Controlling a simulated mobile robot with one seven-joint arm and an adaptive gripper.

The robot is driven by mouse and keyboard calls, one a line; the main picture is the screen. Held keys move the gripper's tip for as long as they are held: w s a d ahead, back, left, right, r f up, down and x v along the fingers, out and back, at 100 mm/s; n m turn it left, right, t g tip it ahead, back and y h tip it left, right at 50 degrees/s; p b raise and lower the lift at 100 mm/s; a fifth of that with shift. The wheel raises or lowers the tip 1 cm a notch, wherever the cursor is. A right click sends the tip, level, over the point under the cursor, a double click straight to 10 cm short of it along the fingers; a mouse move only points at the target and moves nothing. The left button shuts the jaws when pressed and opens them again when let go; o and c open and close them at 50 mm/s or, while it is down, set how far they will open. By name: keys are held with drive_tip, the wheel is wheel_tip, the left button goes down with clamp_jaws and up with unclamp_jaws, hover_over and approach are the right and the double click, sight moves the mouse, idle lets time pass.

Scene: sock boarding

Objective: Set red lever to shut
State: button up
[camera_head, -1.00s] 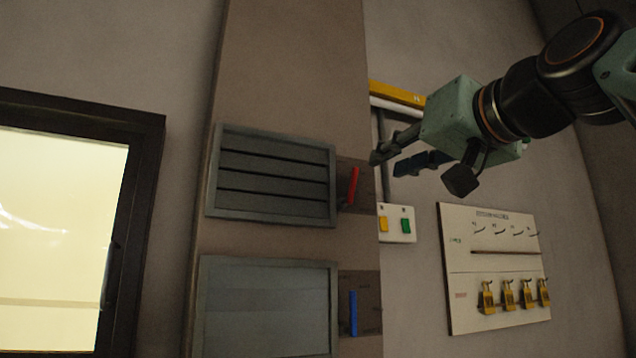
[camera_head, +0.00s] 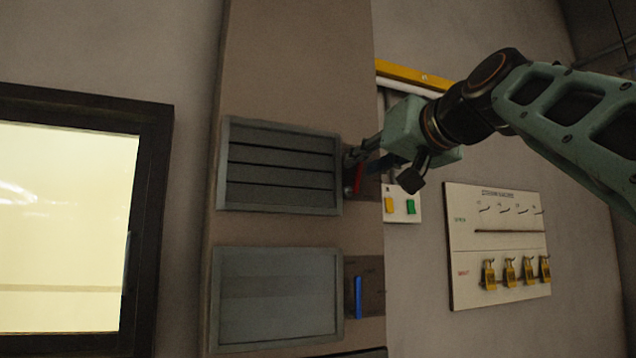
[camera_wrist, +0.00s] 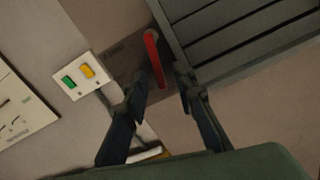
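The red lever (camera_head: 358,178) is mounted on a dark plate (camera_head: 352,213) to the right of the upper louvred vent (camera_head: 280,165). It points upward in the head view, and my gripper partly hides its upper part. In the wrist view the red lever (camera_wrist: 154,58) runs from its pivot down between my fingers. My gripper (camera_wrist: 163,80) is open, with one finger on each side of the lever's free end and visible gaps between. In the head view my gripper (camera_head: 352,158) is at the lever from the upper right. The upper vent's slats look open.
A blue lever (camera_head: 357,297) sits beside a lower vent (camera_head: 277,296) with flat, closed-looking slats. A switch box (camera_head: 401,205) with yellow and green buttons is close below my gripper. A board with yellow padlocks (camera_head: 497,246) hangs at right. A bright window (camera_head: 62,225) is at left.

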drive_tip(key=shift+w+a, duration=0.15)
drive_tip(key=shift+w, duration=0.3)
clamp_jaws()
drive_tip(key=shift+s+a+n, duration=0.1)
drive_tip(key=shift+a+n, duration=0.15)
drive_tip(key=shift+n, duration=0.45)
drive_tip(key=shift+s+a+n, duration=0.1)
drive_tip(key=shift+a+n, duration=0.15)
drive_tip(key=shift+n, duration=0.45)
unclamp_jaws()
drive_tip(key=shift+r, duration=0.1)
